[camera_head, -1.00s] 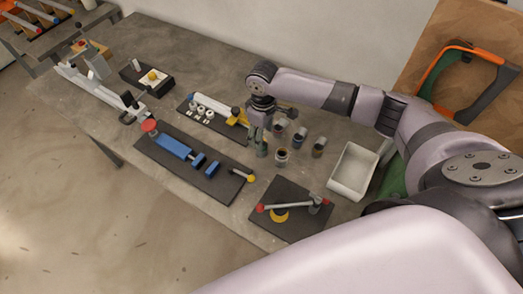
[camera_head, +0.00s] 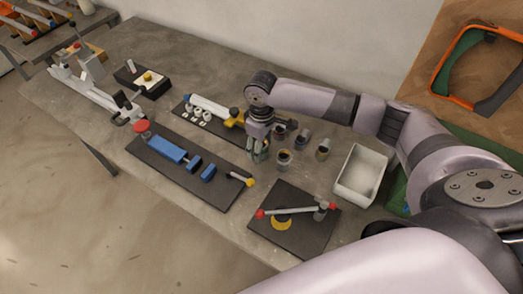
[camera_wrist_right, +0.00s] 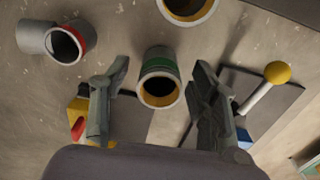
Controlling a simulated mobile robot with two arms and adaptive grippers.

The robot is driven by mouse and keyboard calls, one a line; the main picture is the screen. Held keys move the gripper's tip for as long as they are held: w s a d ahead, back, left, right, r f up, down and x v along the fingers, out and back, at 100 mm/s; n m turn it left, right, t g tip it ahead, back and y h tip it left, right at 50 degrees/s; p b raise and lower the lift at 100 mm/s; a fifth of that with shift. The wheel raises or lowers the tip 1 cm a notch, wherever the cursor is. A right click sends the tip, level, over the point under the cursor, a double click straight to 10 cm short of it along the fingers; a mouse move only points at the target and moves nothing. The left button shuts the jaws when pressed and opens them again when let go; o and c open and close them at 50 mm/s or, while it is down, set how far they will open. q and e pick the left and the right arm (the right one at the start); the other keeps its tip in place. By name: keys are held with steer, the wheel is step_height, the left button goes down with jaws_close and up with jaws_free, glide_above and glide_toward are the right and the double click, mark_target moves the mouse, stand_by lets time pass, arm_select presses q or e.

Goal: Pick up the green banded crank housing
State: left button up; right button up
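The green banded crank housing (camera_wrist_right: 160,70) is a short grey cylinder with a green band and a yellow rim at its open end. In the right wrist view it stands between the fingers of my right gripper (camera_wrist_right: 158,100), with gaps on both sides. The gripper is open and holds nothing. In the head view the right gripper (camera_head: 259,150) is low over the table at the left of the housing group, and its fingers largely hide the green banded one. My left gripper is not in view.
A yellow banded housing (camera_wrist_right: 188,8) and a red banded one (camera_wrist_right: 68,42) are close by. A white bin (camera_head: 361,176) stands right of the group. The blue clamp board (camera_head: 185,170) and crank-arm board (camera_head: 303,232) lie in front, with bare table between.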

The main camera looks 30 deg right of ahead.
steer(key=c, duration=1.2)
steer(key=shift+c, duration=0.3)
